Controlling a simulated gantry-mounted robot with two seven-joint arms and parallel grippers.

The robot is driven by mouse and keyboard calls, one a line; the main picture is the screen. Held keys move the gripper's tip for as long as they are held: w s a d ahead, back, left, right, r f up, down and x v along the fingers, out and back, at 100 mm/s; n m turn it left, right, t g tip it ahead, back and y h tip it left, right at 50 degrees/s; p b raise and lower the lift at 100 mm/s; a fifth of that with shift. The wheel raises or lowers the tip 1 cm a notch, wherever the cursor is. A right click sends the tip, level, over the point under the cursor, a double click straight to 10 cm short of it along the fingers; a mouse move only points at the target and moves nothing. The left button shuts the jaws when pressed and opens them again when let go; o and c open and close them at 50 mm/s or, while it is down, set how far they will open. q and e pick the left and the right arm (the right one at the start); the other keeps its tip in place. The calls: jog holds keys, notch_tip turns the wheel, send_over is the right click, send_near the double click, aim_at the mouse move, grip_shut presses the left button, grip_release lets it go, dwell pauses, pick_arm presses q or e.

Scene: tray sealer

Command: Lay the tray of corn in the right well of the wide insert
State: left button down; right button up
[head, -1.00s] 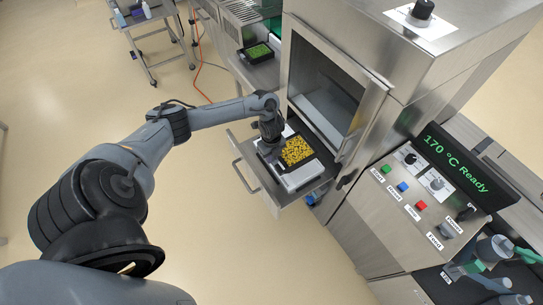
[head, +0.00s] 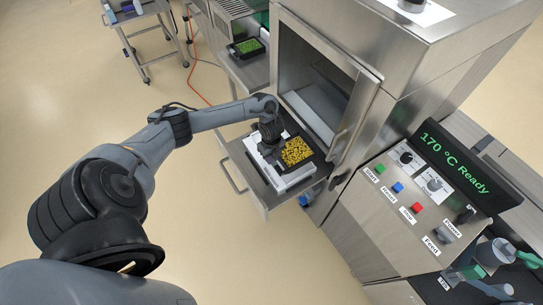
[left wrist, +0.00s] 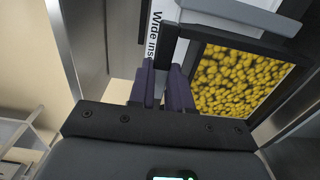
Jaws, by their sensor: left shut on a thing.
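The tray of corn (head: 297,151) is a black tray filled with yellow kernels. It is over the right part of the white wide insert (head: 288,182), which sits in the pulled-out drawer. I cannot tell whether the tray rests in the well or hovers just above it. My left gripper (head: 268,152) is at the tray's left side, shut on its edge. In the left wrist view the fingers (left wrist: 163,90) are close together beside the corn (left wrist: 240,80), and the insert's lettering (left wrist: 155,30) shows beyond them. The fingers hide the exact grip. My right gripper is out of view.
The steel sealer's open chamber (head: 325,85) stands directly behind the drawer. The drawer handle (head: 232,178) faces front left. A tray of green food (head: 246,47) stands on a shelf at the back. A control panel (head: 410,185) at right reads "170 °C Ready". A cart (head: 140,30) is far left.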

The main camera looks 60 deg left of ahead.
pick_arm(q)
jog(key=shift+f+b, duration=0.5)
jog(key=shift+f, duration=0.3)
notch_tip(320, 180, down, 5)
jog(key=b, duration=0.5)
jog(key=shift+f, duration=0.1)
jog(key=shift+f+b, duration=0.6)
jog(key=shift+f, duration=0.25)
jog(key=shift+w+a, duration=0.1)
jog(key=shift+a, duration=0.05)
dwell(0.5)
jog(key=c, duration=1)
grip_release()
jog(key=c, duration=0.3)
